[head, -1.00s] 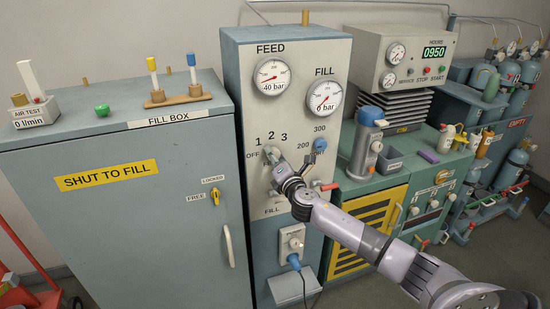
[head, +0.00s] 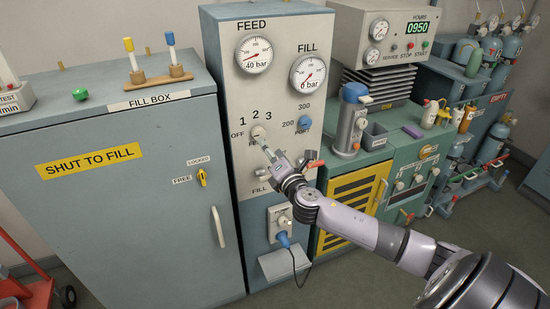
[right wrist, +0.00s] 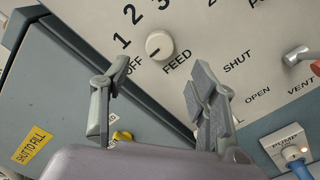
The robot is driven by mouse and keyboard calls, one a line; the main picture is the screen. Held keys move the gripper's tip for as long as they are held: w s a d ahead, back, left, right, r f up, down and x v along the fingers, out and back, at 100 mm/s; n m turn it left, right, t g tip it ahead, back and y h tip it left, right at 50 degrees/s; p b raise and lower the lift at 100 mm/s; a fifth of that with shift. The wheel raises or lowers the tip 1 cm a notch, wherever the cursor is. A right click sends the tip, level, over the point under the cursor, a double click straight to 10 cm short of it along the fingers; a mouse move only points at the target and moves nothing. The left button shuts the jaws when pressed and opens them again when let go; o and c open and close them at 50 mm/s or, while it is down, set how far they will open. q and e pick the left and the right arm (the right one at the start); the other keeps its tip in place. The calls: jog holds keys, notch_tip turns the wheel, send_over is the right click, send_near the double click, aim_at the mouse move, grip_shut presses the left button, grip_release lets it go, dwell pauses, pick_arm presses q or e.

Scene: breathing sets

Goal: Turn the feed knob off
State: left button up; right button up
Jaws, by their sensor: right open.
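The feed knob (head: 258,131) is a small pale round knob on the panel, under the numbers 1, 2, 3 and beside OFF. In the right wrist view the knob (right wrist: 159,45) stands clear beyond the fingertips, and its dark mark points toward the OFF label. My right gripper (head: 268,154) is just below and in front of the knob in the head view. The right wrist view shows its two fingers (right wrist: 158,85) spread wide with nothing between them. My left gripper is in neither view.
A blue port knob (head: 304,122) sits right of the feed knob. A red-handled vent valve (head: 314,164) is close to my right gripper. The grey fill box (head: 120,215) stands at left. A pump plug (head: 283,239) with a cable is below.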

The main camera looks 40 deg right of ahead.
jog(key=v, duration=0.3)
jog(key=shift+s, duration=0.3)
